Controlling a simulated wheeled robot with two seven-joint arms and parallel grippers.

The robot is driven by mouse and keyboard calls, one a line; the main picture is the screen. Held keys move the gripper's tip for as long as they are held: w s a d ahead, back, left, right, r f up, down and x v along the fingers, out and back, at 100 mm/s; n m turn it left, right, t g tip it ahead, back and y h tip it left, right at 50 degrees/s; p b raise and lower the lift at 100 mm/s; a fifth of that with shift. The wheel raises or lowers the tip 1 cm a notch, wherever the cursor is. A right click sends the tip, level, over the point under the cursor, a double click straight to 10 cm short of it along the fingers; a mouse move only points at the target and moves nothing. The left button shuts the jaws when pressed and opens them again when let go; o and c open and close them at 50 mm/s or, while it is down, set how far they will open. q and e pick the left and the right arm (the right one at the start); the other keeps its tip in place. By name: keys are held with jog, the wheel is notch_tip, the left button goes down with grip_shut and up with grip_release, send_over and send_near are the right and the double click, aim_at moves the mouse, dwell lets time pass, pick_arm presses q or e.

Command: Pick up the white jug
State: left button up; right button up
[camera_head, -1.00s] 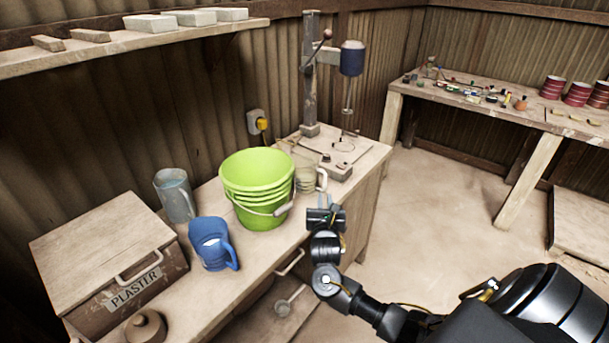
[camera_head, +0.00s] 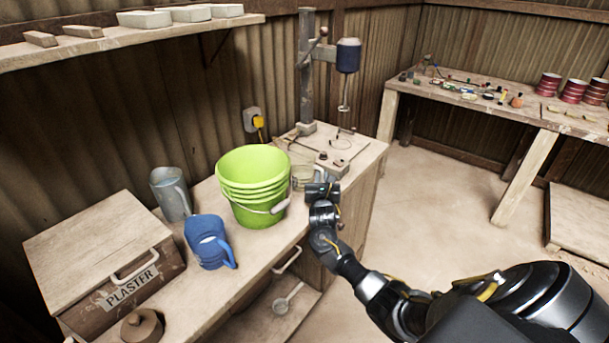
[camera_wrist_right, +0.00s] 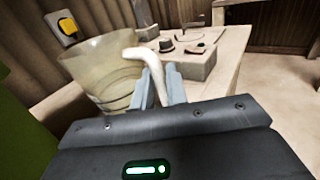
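The white jug is a translucent, cream-white vessel with a white handle. The fingers are close together and appear shut on the handle. The jug looks upright on the bench. My left gripper is not in view.
Stacked green buckets (camera_head: 253,190) stand close beside the jug. A blue jug (camera_head: 207,243), a grey jug (camera_head: 170,196) and a plaster box (camera_head: 95,250) are further left. A drill-like press (camera_head: 305,75) stands behind. Open floor lies to the right.

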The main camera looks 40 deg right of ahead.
jog(key=shift+c, duration=0.3)
grip_shut()
jog(key=shift+r, duration=0.2)
jog(key=shift+w+d+r, duration=0.1)
jog(key=shift+r, duration=1)
jog(key=s+a+r+p, duration=0.3)
jog(key=s+r+p, duration=0.5)
jog(key=s, duration=0.5)
jog(key=shift+s+a+r+p, duration=0.25)
jog(key=shift+r+p, duration=0.1)
jog(key=shift+r, duration=0.9)
